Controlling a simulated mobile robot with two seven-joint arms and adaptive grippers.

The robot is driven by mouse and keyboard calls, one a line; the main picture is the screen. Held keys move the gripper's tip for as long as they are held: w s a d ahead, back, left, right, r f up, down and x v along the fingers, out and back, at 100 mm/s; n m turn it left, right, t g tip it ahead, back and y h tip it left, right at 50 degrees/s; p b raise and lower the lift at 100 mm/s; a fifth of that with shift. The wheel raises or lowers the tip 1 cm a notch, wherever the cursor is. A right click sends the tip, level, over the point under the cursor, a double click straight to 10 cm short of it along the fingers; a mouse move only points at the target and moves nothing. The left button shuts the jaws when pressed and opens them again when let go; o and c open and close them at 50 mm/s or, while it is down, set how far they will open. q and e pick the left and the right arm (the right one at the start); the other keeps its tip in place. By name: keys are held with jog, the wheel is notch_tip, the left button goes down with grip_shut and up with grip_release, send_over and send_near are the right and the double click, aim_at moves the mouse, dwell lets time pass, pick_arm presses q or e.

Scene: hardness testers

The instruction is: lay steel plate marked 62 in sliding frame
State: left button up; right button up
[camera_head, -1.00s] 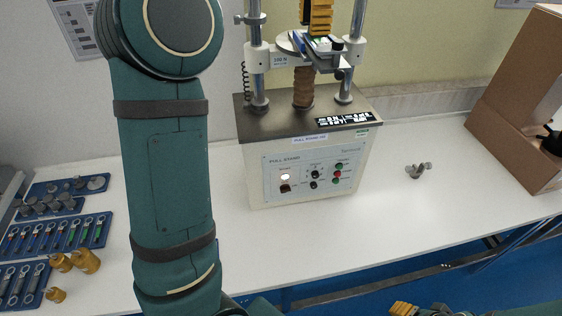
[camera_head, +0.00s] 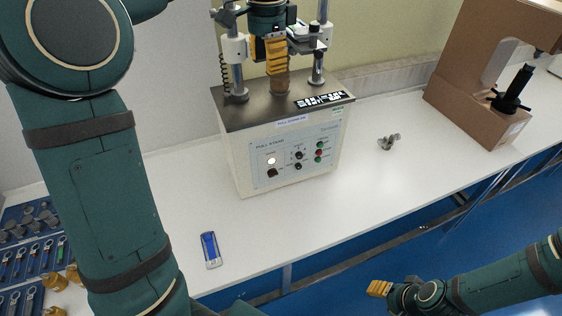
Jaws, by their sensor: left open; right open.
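I cannot make out a steel plate with a readable 62. No part is clearly recognisable as the sliding frame. A small blue and grey flat piece (camera_head: 210,250) lies alone near the front edge of the bench; its marking is too small to read. My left gripper (camera_head: 277,70) is open, with its yellow fingers pointing down in front of the upper part of the pull stand (camera_head: 290,158). Whether it touches anything there I cannot tell. My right gripper (camera_head: 376,288) is open and empty, low in front of the bench.
A brown C-shaped tester (camera_head: 465,85) with a black spindle (camera_head: 513,92) stands at the right. A small grey wing-shaped part (camera_head: 388,142) lies on the bench. Blue trays with small parts and brass weights (camera_head: 55,282) are at the left, partly behind my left arm. The bench's middle front is clear.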

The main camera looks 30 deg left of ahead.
pick_arm(q)
jog(key=s+d+f+n+h+b, duration=0.1)
jog(key=s+d+f+n+b, duration=0.3)
jog(key=f, duration=1)
jog(key=s+d+f+m+h, duration=0.15)
jog(key=d+f, duration=0.45)
jog(key=f, duration=0.9)
jog(key=s+d+f+n+h+b, duration=0.1)
jog(key=s+d+f+n+b, duration=0.35)
jog(key=f, duration=0.95)
jog(key=s+d+f+t+b, duration=0.1)
jog(key=s+d+f, duration=0.1)
jog(key=f, duration=0.5)
jog(key=s+d+f+n+t+b, duration=0.1)
jog(key=s+d+f+b, duration=0.1)
jog(key=s+f, duration=0.2)
notch_tip(320, 180, down, 4)
jog(key=shift+s+d+r+n+h, duration=0.1)
jog(key=shift+s+d+n+h, duration=0.2)
jog(key=shift+d+h, duration=0.1)
